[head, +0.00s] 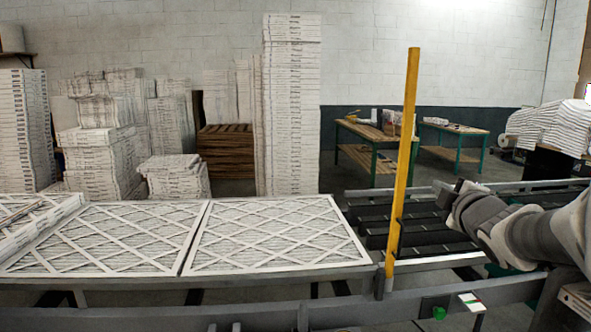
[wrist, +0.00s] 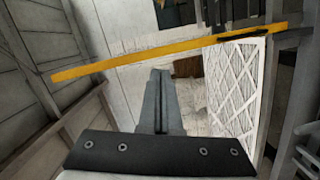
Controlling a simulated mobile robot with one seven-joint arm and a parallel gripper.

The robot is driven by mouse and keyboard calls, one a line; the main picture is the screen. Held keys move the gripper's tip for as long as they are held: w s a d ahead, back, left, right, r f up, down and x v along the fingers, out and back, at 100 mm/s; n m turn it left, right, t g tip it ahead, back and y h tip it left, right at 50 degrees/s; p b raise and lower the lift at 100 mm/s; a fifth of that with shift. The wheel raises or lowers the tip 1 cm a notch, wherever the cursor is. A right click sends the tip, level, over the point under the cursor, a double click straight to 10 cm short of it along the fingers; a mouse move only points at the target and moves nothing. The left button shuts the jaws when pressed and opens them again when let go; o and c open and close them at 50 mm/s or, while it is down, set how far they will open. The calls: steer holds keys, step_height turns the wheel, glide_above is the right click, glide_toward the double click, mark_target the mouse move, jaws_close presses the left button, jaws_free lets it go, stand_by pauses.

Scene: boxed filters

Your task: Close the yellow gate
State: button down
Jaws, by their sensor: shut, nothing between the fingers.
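The yellow gate (head: 404,150) is a long flat bar that stands nearly upright, leaning slightly right at the top. Its lower end sits at the near rail of the conveyor. My gripper (head: 441,188) is to the right of the bar, around the height of its lower half. In the wrist view the yellow gate (wrist: 165,50) crosses the upper part of the picture at a slant. The shut, empty fingers of my gripper (wrist: 161,73) point toward it, with their tips just below it in the picture. I cannot tell whether they touch it.
Flat filters (head: 275,235) lie on the conveyor left of the bar. Dark rollers (head: 435,235) are bare on its right. The near rail (head: 180,308) carries a green button (head: 439,313). Stacked filters (head: 291,105) and workbenches (head: 375,135) stand behind.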

steer(key=w+d+n+t+y, duration=0.1)
steer(key=w+n+y, duration=0.1)
steer(key=n, duration=0.2)
steer(key=n+y+p, duration=0.1)
steer(key=p, duration=0.2)
glide_toward(401, 163)
steer(key=w, duration=0.7)
steer(key=shift+a+f, duration=0.1)
steer(key=shift+f, duration=0.05)
